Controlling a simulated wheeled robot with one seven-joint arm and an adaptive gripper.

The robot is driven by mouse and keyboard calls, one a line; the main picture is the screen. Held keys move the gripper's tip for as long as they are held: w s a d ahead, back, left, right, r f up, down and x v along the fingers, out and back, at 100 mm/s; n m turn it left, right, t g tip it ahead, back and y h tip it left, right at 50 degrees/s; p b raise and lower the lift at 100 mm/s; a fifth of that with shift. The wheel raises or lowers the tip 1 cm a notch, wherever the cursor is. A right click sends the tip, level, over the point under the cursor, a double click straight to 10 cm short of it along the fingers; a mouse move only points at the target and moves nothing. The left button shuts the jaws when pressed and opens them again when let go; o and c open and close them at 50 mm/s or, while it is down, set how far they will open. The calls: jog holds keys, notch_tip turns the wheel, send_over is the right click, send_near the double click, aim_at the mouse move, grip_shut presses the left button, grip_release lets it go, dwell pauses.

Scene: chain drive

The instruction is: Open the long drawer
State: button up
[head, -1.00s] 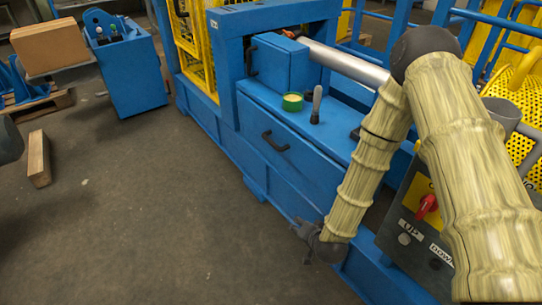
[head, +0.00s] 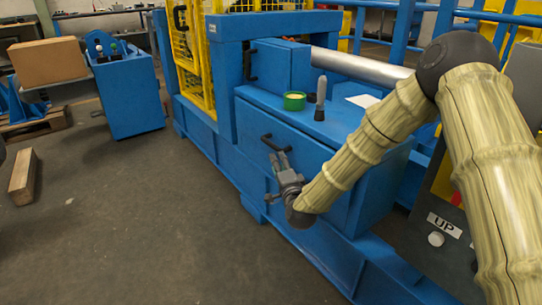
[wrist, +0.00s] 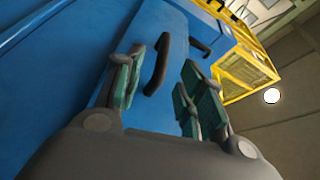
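The long drawer has a blue front (head: 310,150) along the side of the blue machine, and it looks closed. Its black bar handle (head: 275,143) is near the upper left of the front. My gripper (head: 275,179) is just below and in front of the handle in the head view. In the wrist view my gripper (wrist: 163,68) is open, with green-padded fingers spread apart. The black handle (wrist: 158,66) shows between the fingers, closer to the left one, and nothing is gripped. Whether a finger touches the handle cannot be told.
A green round container (head: 294,101) and a grey-handled tool (head: 321,98) stand on the machine top above the drawer. A blue door (head: 285,66) with its own black handle is behind them. A wooden block (head: 22,175) lies on the floor at left. The floor before the drawer is clear.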

aim_at(271, 145)
jog(key=b+x, duration=0.1)
jog(key=x, duration=0.3)
jog(key=b+x, duration=0.2)
jog(key=x, duration=0.3)
jog(key=shift+w+a+r, duration=0.1)
jog(key=shift+r, duration=0.15)
jog(key=shift+b+x, duration=0.45)
jog(key=shift+x, duration=0.5)
jog(key=shift+r, duration=0.15)
jog(key=shift+c, duration=0.5)
grip_shut()
